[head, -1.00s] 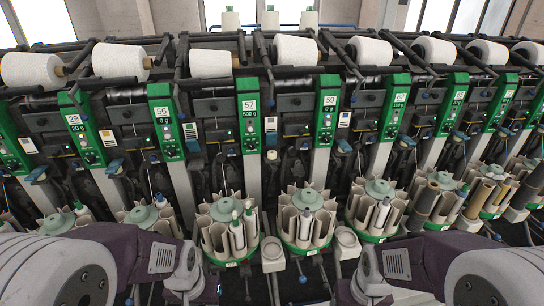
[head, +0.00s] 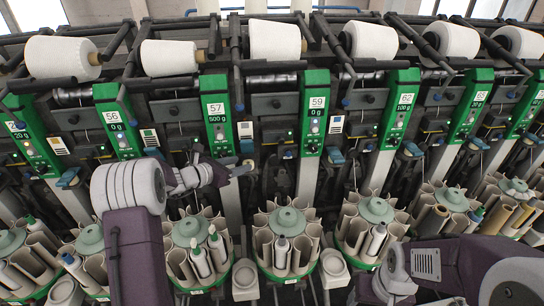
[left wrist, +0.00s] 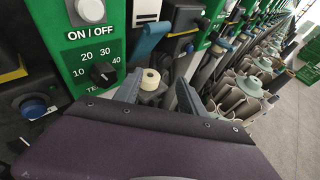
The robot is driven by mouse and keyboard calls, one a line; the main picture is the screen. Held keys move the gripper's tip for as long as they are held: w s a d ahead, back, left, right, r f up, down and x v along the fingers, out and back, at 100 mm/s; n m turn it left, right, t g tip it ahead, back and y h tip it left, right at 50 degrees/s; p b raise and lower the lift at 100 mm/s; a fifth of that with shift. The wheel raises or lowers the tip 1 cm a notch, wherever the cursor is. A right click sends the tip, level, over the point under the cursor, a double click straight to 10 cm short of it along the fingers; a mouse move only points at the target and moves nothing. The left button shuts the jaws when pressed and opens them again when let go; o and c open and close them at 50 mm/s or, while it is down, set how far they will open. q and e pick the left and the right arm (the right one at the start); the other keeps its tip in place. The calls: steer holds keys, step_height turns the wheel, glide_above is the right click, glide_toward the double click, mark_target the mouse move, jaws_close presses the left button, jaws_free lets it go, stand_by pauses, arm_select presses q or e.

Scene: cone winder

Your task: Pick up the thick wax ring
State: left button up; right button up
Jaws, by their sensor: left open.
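The wax ring (left wrist: 151,80) is a small cream ring with a dark centre hole, sitting on a post at the front of the winder. In the head view it is a small pale spot (head: 247,162) beside the gripper tips, partly hidden. My left gripper (head: 238,171) reaches in at the panel of unit 57. In the left wrist view its two dark fingers (left wrist: 158,84) are apart, with the ring between their tips; I cannot tell whether they touch it. My right arm is at the lower right of the head view, and its jaws do not show.
Green unit panel 57 (head: 217,115) and panel 59 (head: 314,112) flank the spot. A blue-grey lever (left wrist: 150,40) stands close behind the ring. Bobbin magazines (head: 288,240) stand below, and white yarn cones (head: 275,40) lie along the top.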

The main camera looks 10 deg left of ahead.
arm_select(q)
steer(key=s+a, duration=0.3)
steer(key=a, duration=0.1)
steer(key=shift+n, duration=0.3)
steer(key=p+x, duration=0.1)
steer(key=x, duration=0.8)
steer(key=shift+w+d+f, duration=0.1)
steer(key=shift+d+f, duration=0.2)
steer(key=shift+w+f+y, duration=0.2)
steer(key=shift+w+y, duration=0.1)
steer(key=shift+s, duration=0.1)
steer(key=shift+s+r, duration=0.1)
steer(key=c, duration=1)
jaws_close()
arm_select(e)
steer(key=shift+s+a+r, duration=0.2)
steer(key=shift+s+r, duration=0.25)
steer(key=shift+s+a+r, duration=0.15)
steer(key=shift+s+r, duration=0.25)
steer(key=shift+r, duration=0.05)
